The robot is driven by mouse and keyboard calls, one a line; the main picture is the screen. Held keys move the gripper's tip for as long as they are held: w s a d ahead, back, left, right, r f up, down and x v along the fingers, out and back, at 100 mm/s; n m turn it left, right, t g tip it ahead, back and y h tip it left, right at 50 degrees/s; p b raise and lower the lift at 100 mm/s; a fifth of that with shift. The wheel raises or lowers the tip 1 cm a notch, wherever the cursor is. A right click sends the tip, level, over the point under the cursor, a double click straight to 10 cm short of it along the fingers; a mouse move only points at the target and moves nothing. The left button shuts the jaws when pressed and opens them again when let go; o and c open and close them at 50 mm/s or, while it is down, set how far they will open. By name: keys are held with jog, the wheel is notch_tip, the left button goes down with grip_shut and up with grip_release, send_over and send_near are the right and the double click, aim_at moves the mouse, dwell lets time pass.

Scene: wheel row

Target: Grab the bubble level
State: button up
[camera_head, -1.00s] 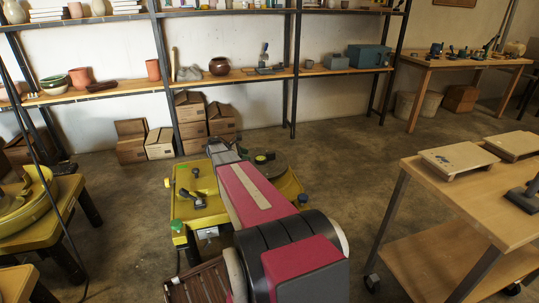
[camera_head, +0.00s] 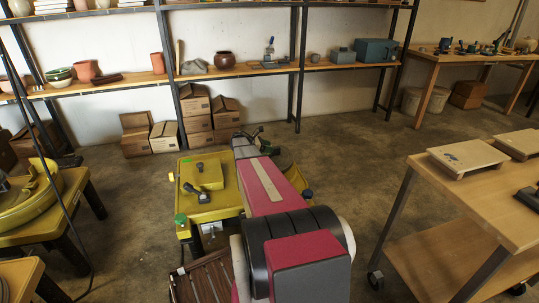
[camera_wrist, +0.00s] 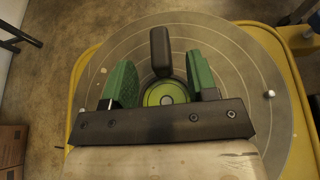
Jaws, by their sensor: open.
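The bubble level appears to be the round yellow-green disc (camera_wrist: 166,94) in the wrist view, lying near the middle of a grey wheel plate (camera_wrist: 240,75). My gripper (camera_wrist: 161,66) is open, with one green finger left of the level and the other right of it. The fingers look apart from it, and the gap between them is empty. The near edge of the level is partly hidden by the dark gripper bar. A black upright block (camera_wrist: 160,52) shows just beyond the level; I cannot tell if they are joined. In the head view my arm hides the level.
The plate sits on a yellow pottery wheel table (camera_head: 212,205), with a small dark-handled tool (camera_head: 198,193) on its left part. A wooden table (camera_head: 495,205) stands at right, another yellow wheel (camera_head: 38,205) at left. Cardboard boxes (camera_head: 198,122) stand behind, under shelves.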

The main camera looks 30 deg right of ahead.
jog(key=shift+x, duration=1.15)
grip_shut()
jog(key=shift+r, duration=0.1)
